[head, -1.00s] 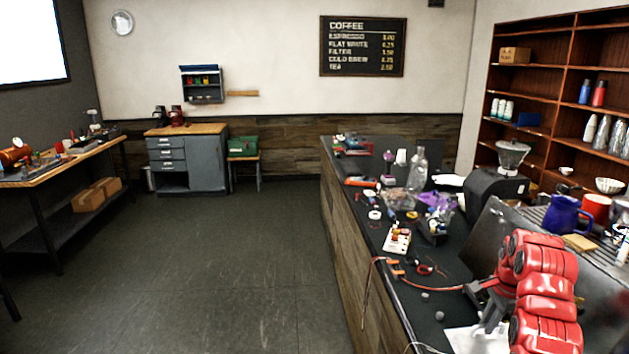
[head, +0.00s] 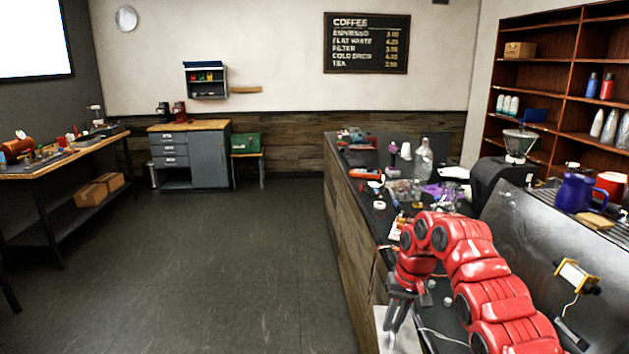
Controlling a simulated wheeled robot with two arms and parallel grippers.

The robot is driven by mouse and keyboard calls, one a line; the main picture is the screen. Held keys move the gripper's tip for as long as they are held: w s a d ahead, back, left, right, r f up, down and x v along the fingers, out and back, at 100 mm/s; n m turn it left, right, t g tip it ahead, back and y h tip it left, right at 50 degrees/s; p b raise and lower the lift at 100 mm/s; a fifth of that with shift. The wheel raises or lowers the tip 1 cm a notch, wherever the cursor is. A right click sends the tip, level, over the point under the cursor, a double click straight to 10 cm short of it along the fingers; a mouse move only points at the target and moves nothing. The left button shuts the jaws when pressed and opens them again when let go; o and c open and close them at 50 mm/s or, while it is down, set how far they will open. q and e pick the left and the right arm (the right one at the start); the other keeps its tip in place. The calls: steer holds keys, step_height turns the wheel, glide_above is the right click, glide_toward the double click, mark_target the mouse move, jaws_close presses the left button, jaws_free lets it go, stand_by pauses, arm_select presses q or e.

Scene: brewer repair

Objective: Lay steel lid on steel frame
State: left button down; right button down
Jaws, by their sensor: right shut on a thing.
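My right gripper (head: 399,306) hangs below the bent red wrist, over the near part of the dark counter. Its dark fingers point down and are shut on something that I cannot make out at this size. A large grey steel surface (head: 545,240) slopes on the right, beyond my right arm. I cannot tell whether it belongs to the steel frame or the steel lid. Neither can be named with certainty, and my red arm hides part of the counter. My left gripper is not in view.
The counter (head: 345,180) holds clutter: a clear bottle (head: 423,160), an orange tool (head: 366,173) and small parts. The floor (head: 240,260) on the left is clear.

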steer(key=shift+s+a+f+n, duration=0.15)
steer(key=shift+s+a+n, duration=0.15)
steer(key=shift+a, duration=0.1)
steer(key=shift+d, duration=0.1)
steer(key=shift+w, duration=0.1)
steer(key=d+m+t+h+p, duration=0.2)
steer(key=d+m+p, duration=0.4)
steer(key=d+m, duration=1.45)
steer(key=d+f+n+p, duration=0.1)
steer(key=f, duration=0.1)
steer(key=d+f+n+p, duration=0.1)
steer(key=d+f, duration=0.1)
steer(key=d+f+n+p, duration=0.1)
steer(key=f, duration=0.1)
steer(key=shift+d+f+g, duration=0.3)
steer(key=shift+d+f, duration=0.05)
steer(key=shift+f, duration=0.05)
steer(key=f, duration=0.1)
steer(key=f+p, duration=0.1)
steer(key=shift+s+f, duration=0.2)
steer(key=shift+f, duration=0.25)
